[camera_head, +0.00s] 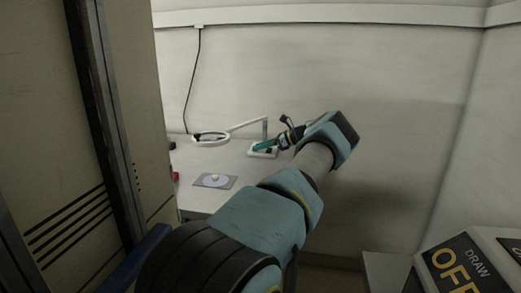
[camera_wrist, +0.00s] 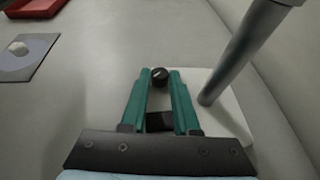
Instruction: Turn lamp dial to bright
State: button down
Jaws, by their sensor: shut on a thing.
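The lamp (camera_head: 246,125) stands on the table against the back wall, with a ring-shaped head (camera_head: 210,139) on a jointed white arm. In the wrist view its white base plate (camera_wrist: 228,120) and grey post (camera_wrist: 243,52) show at the right. The small black lamp dial (camera_wrist: 159,75) sits at the left edge of the base. My gripper (camera_wrist: 160,76) has its two teal fingers on either side of the dial, shut on it. In the head view my gripper (camera_head: 264,146) is at the lamp base; the dial is hidden there.
A grey mat with a pale round disc (camera_head: 215,181) lies on the table, left of the lamp. A red tray (camera_wrist: 32,8) is at the far left in the wrist view. A tall cabinet (camera_head: 125,110) stands at the left. The table between mat and lamp is clear.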

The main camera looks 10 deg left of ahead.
dwell(0.3)
jog(key=c, duration=0.7)
grip_release()
jog(key=shift+o, duration=0.2)
jog(key=b+v, duration=0.1)
jog(key=v, duration=0.9)
jog(key=shift+d+r+b, duration=0.15)
jog(key=shift+d+b, duration=0.2)
